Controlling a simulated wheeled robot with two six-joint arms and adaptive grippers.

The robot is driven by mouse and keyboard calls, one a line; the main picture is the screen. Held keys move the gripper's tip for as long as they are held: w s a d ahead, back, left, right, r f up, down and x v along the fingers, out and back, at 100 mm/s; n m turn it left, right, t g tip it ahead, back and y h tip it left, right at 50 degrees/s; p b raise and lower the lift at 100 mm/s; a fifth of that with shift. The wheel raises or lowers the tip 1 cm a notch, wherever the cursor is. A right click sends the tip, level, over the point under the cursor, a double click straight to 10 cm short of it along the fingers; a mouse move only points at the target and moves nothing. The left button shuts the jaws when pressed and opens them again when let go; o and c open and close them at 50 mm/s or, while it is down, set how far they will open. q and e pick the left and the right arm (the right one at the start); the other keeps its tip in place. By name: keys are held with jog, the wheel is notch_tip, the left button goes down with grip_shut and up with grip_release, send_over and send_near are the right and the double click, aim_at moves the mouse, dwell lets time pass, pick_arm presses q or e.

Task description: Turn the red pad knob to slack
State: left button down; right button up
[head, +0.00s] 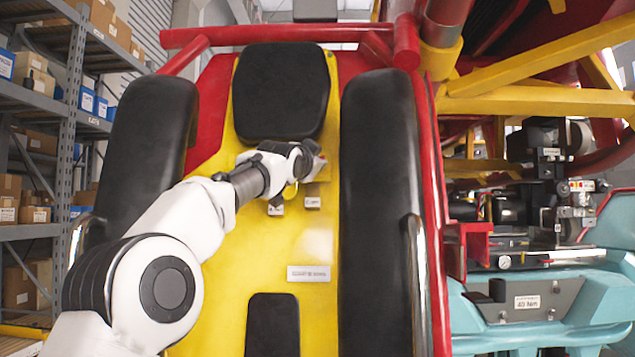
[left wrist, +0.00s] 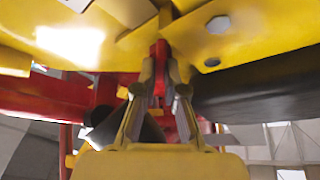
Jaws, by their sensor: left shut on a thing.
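The red pad knob (left wrist: 159,52) shows in the left wrist view as a narrow red piece between the fingertips of my left gripper (left wrist: 163,75). The fingers are closed on it. In the head view my left gripper (head: 306,164) reaches the upper part of the yellow seat back, just below the black headrest pad (head: 282,92). My right gripper is in neither view.
Black padded bars (head: 385,190) flank the yellow seat back (head: 312,240) on both sides. Two small fittings (head: 312,202) and a label plate (head: 309,274) sit below the gripper.

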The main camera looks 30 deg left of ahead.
pick_arm(q)
jog(key=shift+w+f+n+y+b, duration=0.2)
jog(key=shift+f+n+y+b, duration=0.2)
jog(key=shift+f+n+b, duration=0.4)
jog(key=shift+r+n+y+b, duration=0.2)
jog(key=shift+n+y, duration=0.15)
jog(key=shift+n, duration=0.25)
jog(key=shift+r+n+y+b, duration=0.1)
jog(key=shift+n+y+b, duration=0.1)
jog(key=shift+n+y, duration=0.3)
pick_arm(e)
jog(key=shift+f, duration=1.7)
pick_arm(q)
jog(key=shift+n, duration=0.3)
jog(key=c, duration=1.3)
grip_release()
jog(key=shift+s+r, duration=0.15)
jog(key=shift+o, duration=0.2)
jog(key=shift+a, duration=0.1)
jog(key=shift+a, duration=0.1)
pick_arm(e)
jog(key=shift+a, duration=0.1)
